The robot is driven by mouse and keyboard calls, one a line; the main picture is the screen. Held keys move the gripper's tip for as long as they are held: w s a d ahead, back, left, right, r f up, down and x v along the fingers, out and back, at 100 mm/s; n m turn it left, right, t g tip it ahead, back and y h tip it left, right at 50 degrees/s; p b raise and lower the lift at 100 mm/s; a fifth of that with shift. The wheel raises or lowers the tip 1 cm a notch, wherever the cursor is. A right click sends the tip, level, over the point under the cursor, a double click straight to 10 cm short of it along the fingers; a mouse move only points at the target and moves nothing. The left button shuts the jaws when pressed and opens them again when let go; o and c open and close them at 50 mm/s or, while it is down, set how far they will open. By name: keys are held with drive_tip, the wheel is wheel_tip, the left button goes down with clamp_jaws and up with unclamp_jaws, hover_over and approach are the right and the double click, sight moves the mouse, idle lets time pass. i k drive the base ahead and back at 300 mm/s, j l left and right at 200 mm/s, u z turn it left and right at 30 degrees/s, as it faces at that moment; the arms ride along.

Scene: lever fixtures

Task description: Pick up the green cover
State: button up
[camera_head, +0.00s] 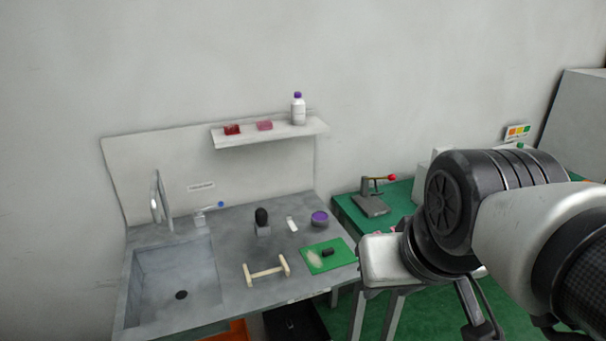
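A flat green rectangle (341,262) lies on the grey counter at its right end, near the front edge. It is the green thing that best fits the cover, but I cannot be sure. A short black piece and a pale patch show on top of it. My arm comes in from the right, over the green table side, and hides part of that area. The fingers of my gripper cannot be made out clearly, and nothing of mine visibly touches the green rectangle.
The counter (215,287) has a sink (180,265) at left. A cream handle (266,270), a black-topped knob (262,218) and a purple-topped round jar (320,218) stand near the green rectangle. A shelf (270,133) hangs above. A red-knobbed lever (372,202) stands on the green table.

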sight(321, 256)
drive_tip(key=i+l+u, duration=0.3)
drive_tip(key=i+l, duration=0.15)
drive_tip(key=i+l+u, duration=0.3)
drive_tip(key=i+l, duration=0.15)
